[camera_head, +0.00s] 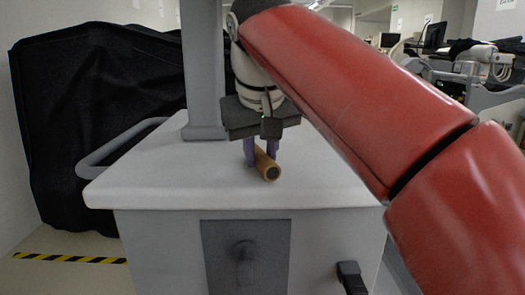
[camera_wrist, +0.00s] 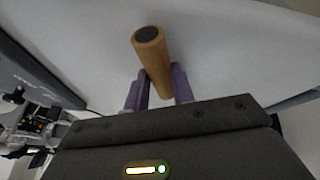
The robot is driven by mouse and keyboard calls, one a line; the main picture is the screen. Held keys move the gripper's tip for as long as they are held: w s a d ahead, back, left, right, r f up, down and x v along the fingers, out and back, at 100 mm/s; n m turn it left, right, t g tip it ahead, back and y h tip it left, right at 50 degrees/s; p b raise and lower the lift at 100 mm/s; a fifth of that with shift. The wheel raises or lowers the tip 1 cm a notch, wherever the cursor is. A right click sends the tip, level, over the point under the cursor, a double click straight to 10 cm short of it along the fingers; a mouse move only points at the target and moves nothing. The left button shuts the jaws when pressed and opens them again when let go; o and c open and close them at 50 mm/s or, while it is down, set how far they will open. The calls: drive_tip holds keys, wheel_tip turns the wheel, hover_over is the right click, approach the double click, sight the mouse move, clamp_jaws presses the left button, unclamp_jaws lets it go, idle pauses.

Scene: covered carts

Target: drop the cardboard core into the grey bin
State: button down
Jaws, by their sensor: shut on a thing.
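The cardboard core (camera_head: 269,170) is a short brown tube with a dark end. It lies on its side at the cart top in the head view, its dark end facing the camera. My gripper (camera_head: 262,160) points down over it with its purple fingers on either side, shut on the core. In the wrist view the core (camera_wrist: 153,52) sits between the purple fingers (camera_wrist: 160,85) and sticks out beyond them. I cannot tell whether it still touches the surface. No grey bin is recognisable in either view.
The white cart top (camera_head: 150,187) is otherwise clear around the core. A grey post (camera_head: 203,80) rises from it behind my gripper, and a grey handle (camera_head: 100,158) juts out at left. A black cover (camera_head: 95,110) drapes behind. Equipment (camera_head: 470,70) stands at back right.

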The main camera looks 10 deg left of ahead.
drive_tip(key=shift+f, duration=0.1)
drive_tip(key=c, duration=1.2)
unclamp_jaws()
